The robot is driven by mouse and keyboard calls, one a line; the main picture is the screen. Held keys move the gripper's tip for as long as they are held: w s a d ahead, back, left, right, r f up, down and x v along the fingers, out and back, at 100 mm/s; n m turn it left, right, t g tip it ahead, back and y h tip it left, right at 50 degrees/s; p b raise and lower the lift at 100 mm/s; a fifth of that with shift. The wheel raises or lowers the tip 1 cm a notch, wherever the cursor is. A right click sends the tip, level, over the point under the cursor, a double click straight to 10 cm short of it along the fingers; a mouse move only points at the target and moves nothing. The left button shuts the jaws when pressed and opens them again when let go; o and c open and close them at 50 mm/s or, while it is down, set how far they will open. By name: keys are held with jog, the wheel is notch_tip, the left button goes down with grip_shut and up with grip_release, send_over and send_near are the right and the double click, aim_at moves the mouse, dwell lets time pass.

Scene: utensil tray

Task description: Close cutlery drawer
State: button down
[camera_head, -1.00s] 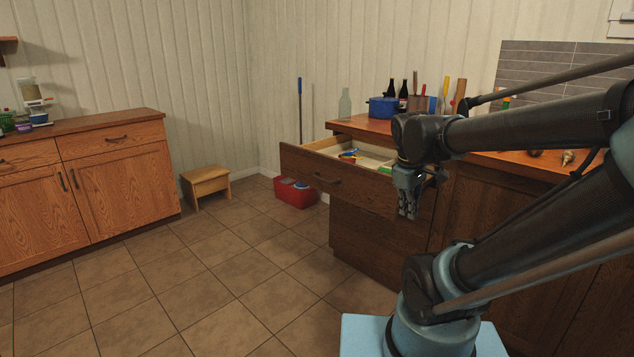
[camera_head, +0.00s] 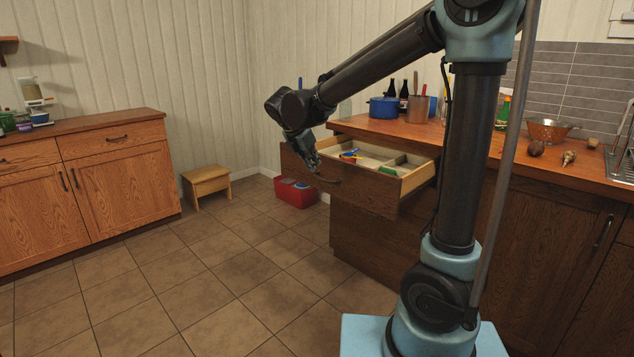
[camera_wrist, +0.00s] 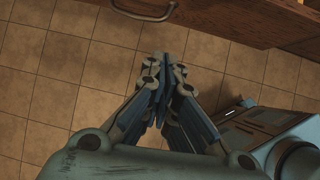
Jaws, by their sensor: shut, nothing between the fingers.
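The cutlery drawer (camera_head: 380,197) is pulled well out of the wooden counter cabinet on the right. Inside it lie a blue and yellow item (camera_head: 349,155) and a green item (camera_head: 388,171); dividers show between them. Its dark handle (camera_head: 327,180) is on the front panel, and in the wrist view the handle (camera_wrist: 145,14) shows at the top. My gripper (camera_head: 315,168) is at the left part of the drawer front, pointing down. In the wrist view my gripper (camera_wrist: 163,62) has its fingers together and empty, below the handle and apart from it.
The counter top (camera_head: 410,131) holds a blue pot (camera_head: 383,107), dark bottles, a utensil pot (camera_head: 418,109) and a copper colander (camera_head: 547,130). A red bin (camera_head: 296,192) and a wooden stool (camera_head: 206,184) stand on the floor behind. The tiled floor before the drawer is clear.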

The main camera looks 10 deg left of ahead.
jog(key=w+d+f+n, duration=0.1)
jog(key=w+f, duration=0.7)
jog(key=f, duration=0.2)
jog(key=shift+w+n, duration=0.3)
jog(key=shift+r, duration=0.1)
dwell(0.4)
